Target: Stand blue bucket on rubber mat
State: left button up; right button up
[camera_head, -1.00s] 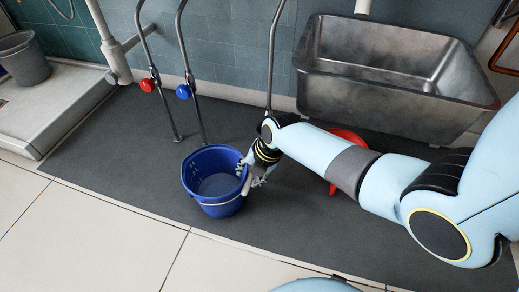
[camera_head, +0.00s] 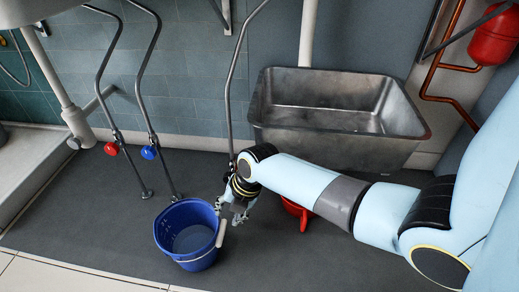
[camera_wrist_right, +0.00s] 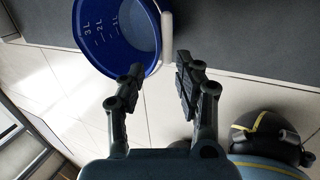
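The blue bucket (camera_head: 188,238) stands upright on the dark grey rubber mat (camera_head: 90,215), near its front edge. Its pale handle grip (camera_head: 221,234) lies at the rim on the right. My right gripper (camera_head: 236,213) is just behind and to the right of the bucket. In the right wrist view the fingers (camera_wrist_right: 161,75) are apart with nothing between them. There the bucket (camera_wrist_right: 115,35) and its white handle grip (camera_wrist_right: 167,38) lie just beyond the fingertips, with volume marks inside the bucket. My left gripper is not in view.
A metal sink (camera_head: 335,118) stands against the wall behind. Pipes with a red valve knob (camera_head: 111,148) and a blue one (camera_head: 149,152) come down behind the bucket. A red object (camera_head: 298,212) is partly hidden by my right arm. The mat left of the bucket is clear.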

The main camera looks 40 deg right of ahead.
jog(key=s+r+m+h, duration=0.2)
jog(key=s+r+m, duration=1.6)
jog(key=s+m, duration=0.4)
jog(key=m, duration=0.2)
jog(key=shift+d+r+m, duration=0.15)
jog(key=shift+r+m, duration=0.05)
jog(key=shift+m, duration=0.1)
jog(key=shift+w, duration=0.1)
